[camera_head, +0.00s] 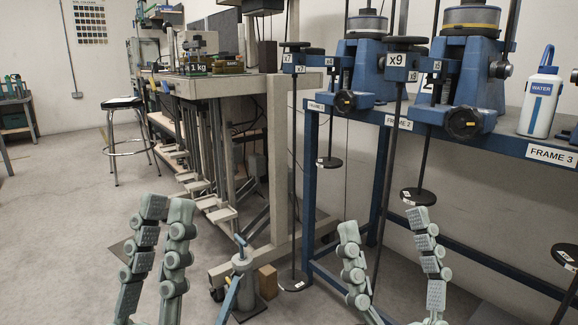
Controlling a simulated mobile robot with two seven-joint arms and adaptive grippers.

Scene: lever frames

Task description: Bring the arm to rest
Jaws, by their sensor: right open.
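My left gripper (168,208) points upward at the lower left over the floor, with no object seen in it. Its two fingertips look close together, but the angle hides how wide the gap is. My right gripper (383,225) points upward at the lower middle, its fingers spread and empty. It is in front of the blue bench frame (313,180). On the blue bench stand two blue lever frames (364,70) (468,70), with tags such as "x9". Rods with dark round discs (418,196) hang below the bench. Which arm the task means cannot be told.
A blue-handled stand (241,265) and a wooden block (266,281) are on the floor between my grippers. A water bottle (541,95) stands on the bench. A beige bench (285,115) and a stool (123,103) are behind.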

